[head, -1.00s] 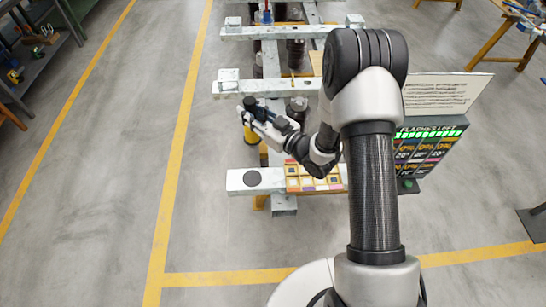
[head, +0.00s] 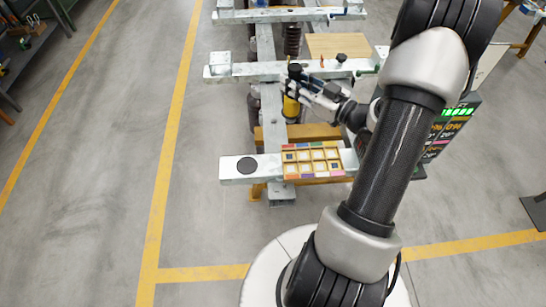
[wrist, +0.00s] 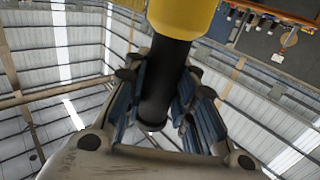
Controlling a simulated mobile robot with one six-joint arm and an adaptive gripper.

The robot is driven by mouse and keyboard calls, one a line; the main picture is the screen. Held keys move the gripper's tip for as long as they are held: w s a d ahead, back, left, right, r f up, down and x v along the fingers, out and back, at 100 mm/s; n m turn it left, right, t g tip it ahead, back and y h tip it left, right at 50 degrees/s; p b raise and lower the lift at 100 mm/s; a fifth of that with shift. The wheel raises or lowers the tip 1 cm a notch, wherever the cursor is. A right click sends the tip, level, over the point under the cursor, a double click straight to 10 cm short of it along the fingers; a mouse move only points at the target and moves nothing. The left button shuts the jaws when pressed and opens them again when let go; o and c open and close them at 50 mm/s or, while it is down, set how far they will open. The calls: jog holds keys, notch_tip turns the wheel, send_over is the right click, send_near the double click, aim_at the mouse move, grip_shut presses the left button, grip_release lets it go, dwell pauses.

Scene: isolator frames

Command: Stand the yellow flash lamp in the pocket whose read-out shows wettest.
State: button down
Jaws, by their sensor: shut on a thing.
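The yellow flash lamp (head: 290,107) hangs from my gripper (head: 297,78) in the head view, yellow end down, above the frame behind the pocket tray. In the wrist view my gripper's blue-padded fingers (wrist: 165,95) are shut around the lamp's black shaft, with its yellow body (wrist: 183,15) beyond. The tray (head: 312,174) has rows of small square pockets with coloured edge tags and lies on the near crossbeam, apart from the lamp. The read-out board (head: 437,146) at right shows green, orange and pink figures. My arm hides part of it and I cannot read its values.
A black disc (head: 247,166) lies on the left end of the near pale crossbeam (head: 230,172). A second crossbeam (head: 235,71) with small fittings stands behind. A wooden board (head: 338,45) lies farther back. The floor at left is clear.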

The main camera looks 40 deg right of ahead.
jog(key=shift+s+d+f, duration=0.2)
jog(key=shift+d+f, duration=0.05)
jog(key=shift+f, duration=0.1)
notch_tip(320, 180, down, 19)
jog(key=b, duration=0.6)
jog(key=shift+b, duration=0.3)
jog(key=shift+f, duration=0.1)
jog(key=shift+f, duration=0.15)
jog(key=c, duration=1.3)
grip_release()
jog(key=p+v, duration=0.2)
jog(key=v, duration=1)
